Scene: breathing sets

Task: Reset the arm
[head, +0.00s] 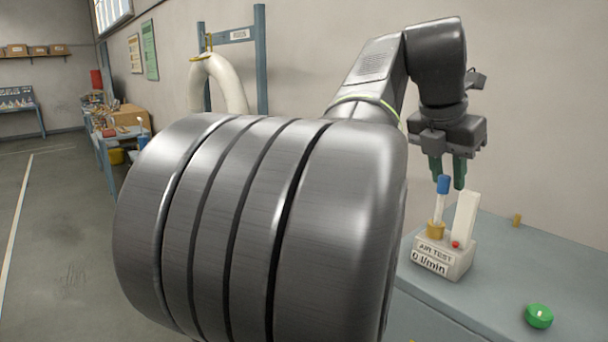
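My arm fills the middle of the head view, its dark metal links reaching up and over to the right. Whether the fingers touch the tube top cannot be told. A white upright block and a red button are on the same box.
The grey-blue bench (490,270) carries the device, a green round button (538,316) and a small brass peg (517,219). A white hose (220,78) hangs on a blue frame behind my arm. A cluttered workbench stands further left; the left floor is clear.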

